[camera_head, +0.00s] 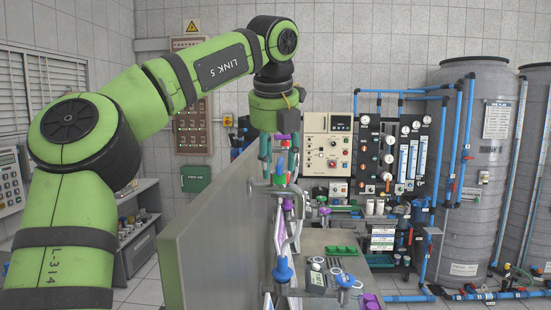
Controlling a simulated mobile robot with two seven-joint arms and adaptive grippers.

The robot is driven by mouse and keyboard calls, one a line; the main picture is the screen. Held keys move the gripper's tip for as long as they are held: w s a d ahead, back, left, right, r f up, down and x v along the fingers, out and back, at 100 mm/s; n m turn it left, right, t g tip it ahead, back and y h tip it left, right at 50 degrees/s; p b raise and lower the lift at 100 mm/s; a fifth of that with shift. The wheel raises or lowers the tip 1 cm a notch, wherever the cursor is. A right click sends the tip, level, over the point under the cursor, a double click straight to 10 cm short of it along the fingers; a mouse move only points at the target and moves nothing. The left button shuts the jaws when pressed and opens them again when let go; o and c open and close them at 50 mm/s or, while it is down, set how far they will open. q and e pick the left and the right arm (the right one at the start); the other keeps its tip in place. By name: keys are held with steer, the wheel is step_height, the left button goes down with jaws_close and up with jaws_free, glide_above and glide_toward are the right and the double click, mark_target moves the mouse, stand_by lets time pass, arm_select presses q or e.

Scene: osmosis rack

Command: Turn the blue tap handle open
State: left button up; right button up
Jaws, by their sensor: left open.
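My left arm comes in from the left, bends over the top of a grey upright panel (215,240), and its wrist points down. My left gripper (279,152) is small below the wrist, open, its fingers hard to tell from the coloured fittings behind. A metal pipe with fittings runs along the panel's right side under it. A blue handle-like part (283,270) sits low on this pipework, well below the gripper and apart from it. I cannot tell for sure that it is the tap handle, or how far it is turned. My right gripper is not in view.
A control box (327,143) and a board of gauges (390,155) stand behind. Grey tanks (475,190) with blue pipes stand at the right. A green tray (341,250) and small items lie on a bench right of the panel. A cabinet (192,110) hangs behind my arm.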

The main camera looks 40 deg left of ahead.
arm_select(q)
steer(key=shift+w, duration=0.1)
jaws_close()
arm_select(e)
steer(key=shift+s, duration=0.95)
